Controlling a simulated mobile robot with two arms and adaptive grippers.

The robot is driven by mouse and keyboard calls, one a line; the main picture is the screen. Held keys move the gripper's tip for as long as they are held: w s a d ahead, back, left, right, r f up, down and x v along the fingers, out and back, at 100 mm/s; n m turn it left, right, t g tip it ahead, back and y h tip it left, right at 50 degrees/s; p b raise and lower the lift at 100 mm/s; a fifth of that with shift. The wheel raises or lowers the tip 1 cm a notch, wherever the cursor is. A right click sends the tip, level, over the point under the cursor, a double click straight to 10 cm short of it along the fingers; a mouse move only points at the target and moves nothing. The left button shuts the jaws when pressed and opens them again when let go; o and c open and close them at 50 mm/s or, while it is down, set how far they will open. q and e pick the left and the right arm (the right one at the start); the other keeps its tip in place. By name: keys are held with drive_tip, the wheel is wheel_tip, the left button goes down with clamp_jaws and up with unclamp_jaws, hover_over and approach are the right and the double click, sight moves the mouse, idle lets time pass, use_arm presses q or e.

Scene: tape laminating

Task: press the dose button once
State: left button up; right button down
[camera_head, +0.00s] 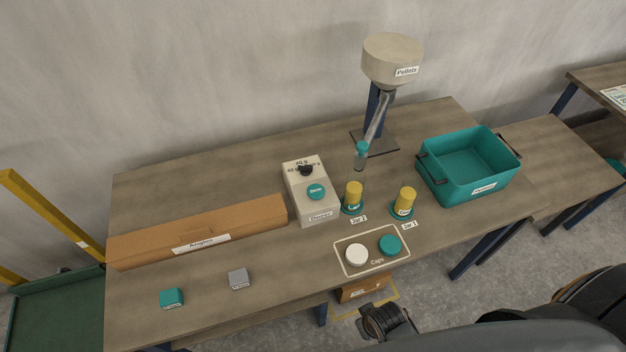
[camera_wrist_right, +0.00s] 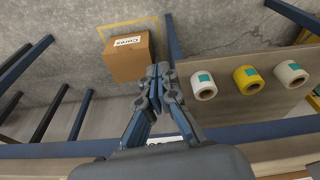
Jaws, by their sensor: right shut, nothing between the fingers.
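The teal round dose button (camera_head: 316,191) sits on top of a pale box-shaped doser (camera_head: 322,209) in the middle of the table. A black knob (camera_head: 305,170) with a printed scale is behind the button on the same box. My right gripper (camera_head: 378,318) is low at the front, beyond the table's near edge and well apart from the button. In the right wrist view its fingers (camera_wrist_right: 158,78) are shut with nothing between them. My left gripper is not in view.
Two yellow jars (camera_head: 354,192) (camera_head: 405,200) stand right of the doser, below a pellet hopper (camera_head: 391,60) with a spout. A caps tray (camera_head: 345,272), teal bin (camera_head: 455,193) and long brown box (camera_head: 200,232) are on the table. A cardboard box (camera_wrist_right: 128,60) is below.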

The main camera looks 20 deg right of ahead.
drive_tip(key=w+r+m+t+p, duration=0.15)
drive_tip(key=w+r+p, duration=0.25)
drive_tip(key=r, duration=0.9)
drive_tip(key=w+r+m+p, duration=0.3)
drive_tip(key=w+r, duration=0.1)
drive_tip(key=r, duration=0.9)
drive_tip(key=w+a+r+m+t+y+p, duration=0.1)
drive_tip(key=w+r+m+t, duration=0.1)
drive_tip(key=w+m, duration=0.9)
drive_tip(key=w+a+r+m+t+y+p, duration=0.1)
drive_tip(key=w+a+r+m+t, duration=0.1)
drive_tip(key=w+m, duration=0.9)
drive_tip(key=shift+w+r+t, duration=0.4)
drive_tip(key=shift+w+t, duration=0.15)
drive_tip(key=shift+w, duration=0.9)
drive_tip(key=shift+a, duration=0.1)
drive_tip(key=shift+f, duration=0.15)
